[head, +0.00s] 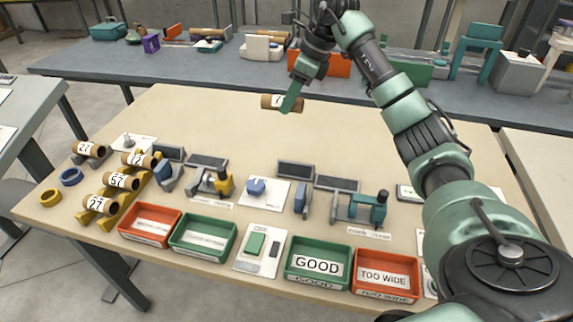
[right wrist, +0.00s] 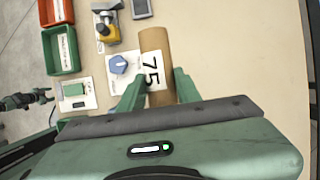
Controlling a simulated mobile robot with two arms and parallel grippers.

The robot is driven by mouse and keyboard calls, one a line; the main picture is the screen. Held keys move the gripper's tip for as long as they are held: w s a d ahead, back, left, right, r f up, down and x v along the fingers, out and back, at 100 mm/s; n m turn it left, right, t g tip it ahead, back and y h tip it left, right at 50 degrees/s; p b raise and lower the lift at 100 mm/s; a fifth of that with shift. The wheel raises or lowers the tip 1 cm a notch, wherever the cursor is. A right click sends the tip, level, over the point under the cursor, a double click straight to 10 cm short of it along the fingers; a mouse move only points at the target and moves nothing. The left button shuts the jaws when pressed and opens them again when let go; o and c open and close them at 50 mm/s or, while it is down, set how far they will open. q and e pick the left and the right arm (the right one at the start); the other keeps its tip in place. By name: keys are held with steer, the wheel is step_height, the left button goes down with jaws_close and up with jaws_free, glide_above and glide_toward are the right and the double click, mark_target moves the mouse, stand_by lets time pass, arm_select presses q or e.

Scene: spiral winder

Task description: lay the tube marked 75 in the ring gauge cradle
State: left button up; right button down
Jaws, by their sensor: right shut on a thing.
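The tube marked 75 (right wrist: 152,50) is a brown cardboard tube with a white label, held between the fingers of my right gripper (right wrist: 150,88). In the head view the tube (head: 268,101) lies across the right gripper (head: 291,98), above the back part of the table, and a finger covers part of its number. I cannot tell for sure which fixture is the ring gauge cradle; a yellow and grey gauge stand (head: 222,185) and a teal and grey one (head: 377,203) stand mid-table. A small dark gripper, probably my left (right wrist: 38,97), shows at the left of the right wrist view.
Tubes marked 27, 57 and others lie on a yellow rack (head: 128,200) at the left. Red and green trays (head: 203,237) line the front edge, with GOOD (head: 318,264) and TOO WIDE (head: 385,275) at right. A blue knob (head: 256,186) sits mid-table. The back of the table is clear.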

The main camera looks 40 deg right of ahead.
glide_above(284, 168)
steer(key=s, duration=0.1)
steer(key=f, duration=0.9)
steer(key=d+f, duration=0.1)
steer(key=f, duration=0.4)
steer(key=shift+s+p, duration=0.2)
steer(key=shift+p, duration=0.2)
step_height(284, 168, down, 5)
steer(key=shift+f, duration=0.25)
steer(key=shift+f, duration=0.1)
steer(key=c, duration=1)
jaws_free()
